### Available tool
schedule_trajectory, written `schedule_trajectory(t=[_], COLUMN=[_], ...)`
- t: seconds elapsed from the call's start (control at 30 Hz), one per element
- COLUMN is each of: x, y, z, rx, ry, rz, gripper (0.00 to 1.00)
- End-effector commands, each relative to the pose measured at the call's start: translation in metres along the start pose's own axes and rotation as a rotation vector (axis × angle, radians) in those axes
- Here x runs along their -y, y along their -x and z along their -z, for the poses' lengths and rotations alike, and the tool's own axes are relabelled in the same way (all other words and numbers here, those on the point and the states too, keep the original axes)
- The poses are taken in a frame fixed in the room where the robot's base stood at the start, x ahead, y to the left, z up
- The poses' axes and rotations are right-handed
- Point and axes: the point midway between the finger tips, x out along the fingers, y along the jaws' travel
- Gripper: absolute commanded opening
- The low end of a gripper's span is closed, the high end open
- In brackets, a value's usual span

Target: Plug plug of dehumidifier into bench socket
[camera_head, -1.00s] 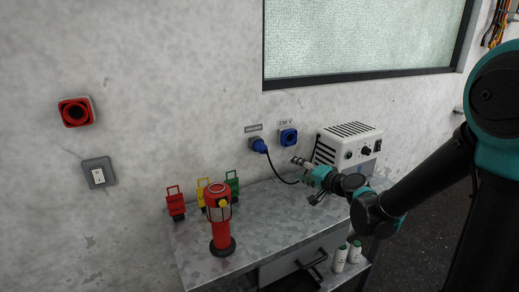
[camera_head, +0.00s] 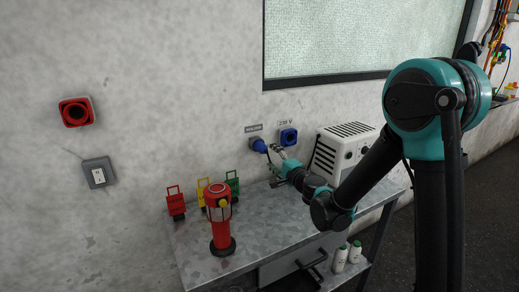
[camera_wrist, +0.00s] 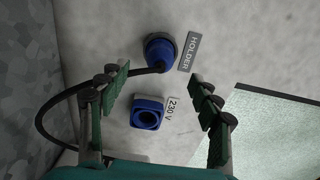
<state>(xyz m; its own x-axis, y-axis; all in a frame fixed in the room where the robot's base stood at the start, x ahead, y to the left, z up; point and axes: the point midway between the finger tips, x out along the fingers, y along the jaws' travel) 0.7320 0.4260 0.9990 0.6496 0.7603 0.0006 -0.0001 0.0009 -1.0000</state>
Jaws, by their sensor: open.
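The blue plug (camera_head: 258,145) of the dehumidifier sits in the wall holder under the "HOLDER" label, with its black cable hanging down. In the wrist view the plug (camera_wrist: 160,52) is ahead of the fingers, near the top. The blue 230 V socket (camera_head: 288,138) is on the wall to the right of the holder; in the wrist view the socket (camera_wrist: 147,113) lies between the fingers, lower down. My gripper (camera_head: 276,154) is open and empty, close to the wall beside the plug. In the wrist view my gripper (camera_wrist: 160,80) has its fingers spread wide. The white dehumidifier (camera_head: 345,150) stands on the bench at right.
The metal bench (camera_head: 270,222) holds a red lamp-like device (camera_head: 220,222) and several small coloured tags or padlocks (camera_head: 204,197) at its left. White bottles (camera_head: 348,256) stand on the lower shelf. A window (camera_head: 365,40) is above the sockets. The middle of the bench top is clear.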

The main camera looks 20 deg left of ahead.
Motion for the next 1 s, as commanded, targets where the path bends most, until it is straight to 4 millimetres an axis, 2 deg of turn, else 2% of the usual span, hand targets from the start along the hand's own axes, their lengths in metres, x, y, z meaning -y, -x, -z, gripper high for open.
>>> schedule_trajectory(t=[0.4,0.6,1.0], x=[0.0,0.0,0.0], y=[-0.054,-0.073,-0.082], z=[0.0,0.0,0.0], rx=[0.0,0.0,0.0], ry=[0.001,0.001,0.001], rz=[0.0,0.0,0.0], gripper=[0.64,0.64,0.64])
